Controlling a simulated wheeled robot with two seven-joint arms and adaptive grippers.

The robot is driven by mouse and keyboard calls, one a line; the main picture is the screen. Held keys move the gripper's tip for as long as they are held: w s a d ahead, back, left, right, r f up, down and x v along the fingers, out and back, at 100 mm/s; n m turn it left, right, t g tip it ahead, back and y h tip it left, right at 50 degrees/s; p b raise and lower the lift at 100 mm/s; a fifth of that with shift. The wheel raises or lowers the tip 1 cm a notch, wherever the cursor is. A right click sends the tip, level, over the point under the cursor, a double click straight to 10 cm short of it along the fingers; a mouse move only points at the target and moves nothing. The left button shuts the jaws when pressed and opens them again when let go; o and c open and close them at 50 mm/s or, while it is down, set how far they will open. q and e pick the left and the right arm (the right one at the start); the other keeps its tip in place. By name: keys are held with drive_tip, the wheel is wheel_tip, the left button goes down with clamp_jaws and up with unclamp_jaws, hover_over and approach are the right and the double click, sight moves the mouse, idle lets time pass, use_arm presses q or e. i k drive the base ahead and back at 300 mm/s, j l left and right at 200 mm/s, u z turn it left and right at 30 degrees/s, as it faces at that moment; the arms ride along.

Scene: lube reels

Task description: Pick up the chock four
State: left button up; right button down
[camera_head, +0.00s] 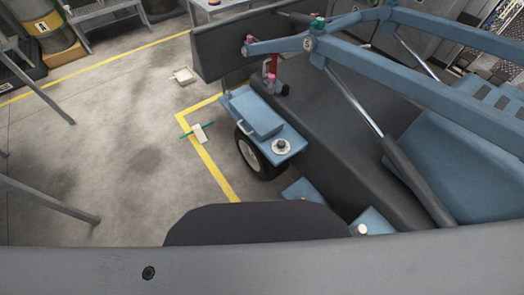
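Two small pale objects that could be chocks lie on the concrete floor. One pale block (184,76) lies beyond the yellow line corner. Another pale block (199,132), with a thin teal bar across it, lies by the yellow line, left of a black wheel (250,152). No number is readable on either, so I cannot tell which is chock four. Neither of my grippers is in view.
A large blue and dark grey machine (340,130) with long blue arms (420,50) fills the right side. Barrels (45,28) stand at the back left. Grey metal legs (50,200) stick in from the left edge. The floor at centre left is open.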

sight(198, 130)
drive_tip(key=i+j, duration=0.25)
drive_tip(key=i+j+z, duration=0.15)
drive_tip(key=j, duration=0.25)
drive_tip(key=i+j, duration=0.25)
drive_tip(key=j, duration=0.15)
drive_tip(key=i+j+z, duration=0.1)
drive_tip(key=i+j, duration=0.15)
drive_tip(key=i+j+z, duration=0.1)
drive_tip(key=j, duration=0.35)
drive_tip(key=i, duration=0.05)
